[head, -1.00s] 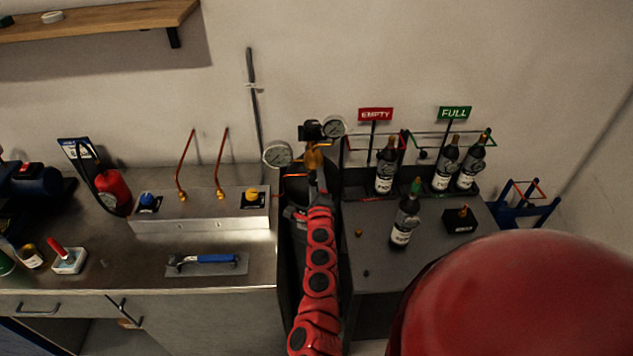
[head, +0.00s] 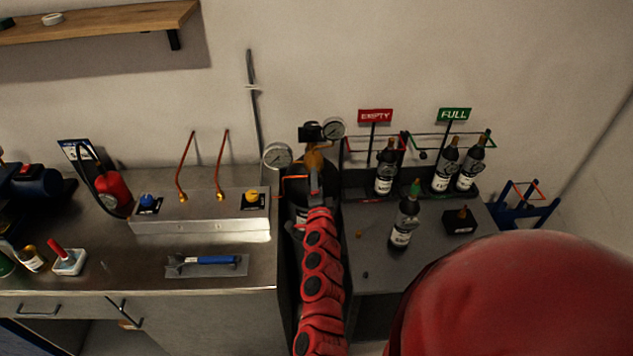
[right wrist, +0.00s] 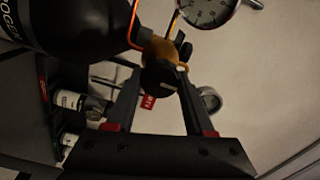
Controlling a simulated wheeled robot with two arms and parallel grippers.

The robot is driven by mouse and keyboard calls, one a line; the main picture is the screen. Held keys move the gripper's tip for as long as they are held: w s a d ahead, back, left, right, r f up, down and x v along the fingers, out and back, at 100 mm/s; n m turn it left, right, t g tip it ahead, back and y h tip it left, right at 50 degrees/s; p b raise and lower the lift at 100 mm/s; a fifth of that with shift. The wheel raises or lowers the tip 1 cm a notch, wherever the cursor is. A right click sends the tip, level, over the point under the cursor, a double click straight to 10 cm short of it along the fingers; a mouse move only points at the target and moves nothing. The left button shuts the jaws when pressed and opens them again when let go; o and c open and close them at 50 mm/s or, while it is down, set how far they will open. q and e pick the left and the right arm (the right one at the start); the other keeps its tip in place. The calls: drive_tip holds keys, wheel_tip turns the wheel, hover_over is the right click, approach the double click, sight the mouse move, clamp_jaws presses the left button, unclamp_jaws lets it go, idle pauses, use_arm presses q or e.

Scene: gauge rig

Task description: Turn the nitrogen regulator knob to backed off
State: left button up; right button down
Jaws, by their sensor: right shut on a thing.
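The nitrogen regulator (head: 315,158) is a brass body on top of a dark cylinder, with two round gauges, one at left (head: 277,156) and one at upper right (head: 333,128). My right gripper (head: 314,178) reaches up to the front of the regulator. In the right wrist view its two fingers are shut on the dark regulator knob (right wrist: 161,78), below the brass body (right wrist: 158,48). In the head view the knob is hidden by the gripper, and its marking cannot be read. My left gripper is not in view.
A steel bench at left bears a panel (head: 200,212) with blue and yellow knobs and copper pipes. A dark table (head: 375,235) at right holds several bottles under EMPTY (head: 375,115) and FULL (head: 453,113) signs. The dark cylinder (head: 298,215) stands between them.

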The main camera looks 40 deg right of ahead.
drive_tip(key=shift+f, duration=0.1)
idle(0.4)
drive_tip(key=shift+c, duration=1.4)
unclamp_jaws()
drive_tip(key=b+v, duration=0.4)
drive_tip(key=v, duration=1.3)
drive_tip(key=shift+s, duration=0.25)
drive_tip(key=shift+w, duration=0.1)
